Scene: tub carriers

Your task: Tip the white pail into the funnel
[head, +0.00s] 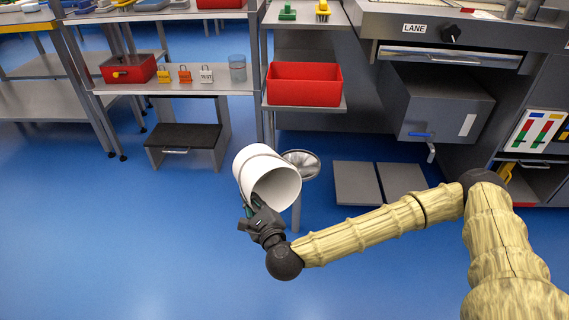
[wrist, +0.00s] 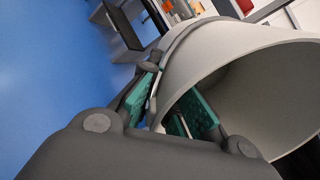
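The white pail (head: 250,164) is held in the air, tipped well over on its side, with its open mouth towards the lower right. Its inside wall shows bare and pale in the head view; no contents can be made out. My gripper (head: 253,205) is shut on the pail's wall at the rim. In the wrist view, the pail (wrist: 255,85) fills the right side, with one green finger pad outside the wall and one inside. The grey metal funnel (head: 303,162) stands just right of the pail, partly hidden behind it. No stream shows between them.
A red bin (head: 304,84) sits on a shelf behind the funnel. A shelf unit with a red box (head: 128,68), tags and a glass jar (head: 237,68) stands back left. A grey machine (head: 435,105) stands right. The blue floor at left is clear.

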